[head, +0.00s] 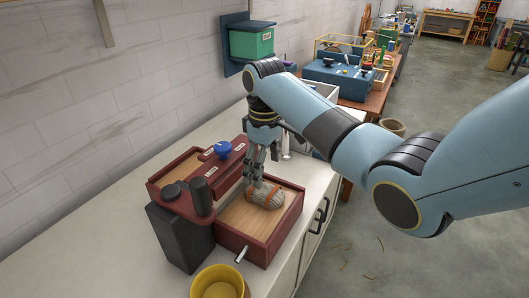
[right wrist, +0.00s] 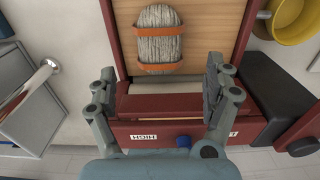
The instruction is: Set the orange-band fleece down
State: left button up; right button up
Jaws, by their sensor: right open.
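The orange-band fleece (head: 266,195) is a grey wool bundle with orange bands. It lies on the wooden floor of a dark red tray (head: 237,242). In the right wrist view the fleece (right wrist: 156,42) shows whole, with two orange bands across it, and the tray's wooden floor (right wrist: 208,38) around it. My right gripper (head: 262,178) is just above and beside the fleece in the head view. In the right wrist view the right gripper (right wrist: 160,85) is open with wide-apart fingers, and nothing is between them. My left gripper is not in view.
A dark red housing with a blue knob (head: 222,149) and black parts adjoins the tray. A yellow bucket (head: 219,284) stands at the front. A green box (head: 251,41) hangs on the wall. A blue case (head: 345,80) sits on a table beyond the white counter.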

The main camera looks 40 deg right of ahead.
aim_at(265, 189)
jog(key=shift+r, duration=2.25)
jog(key=shift+f, duration=0.1)
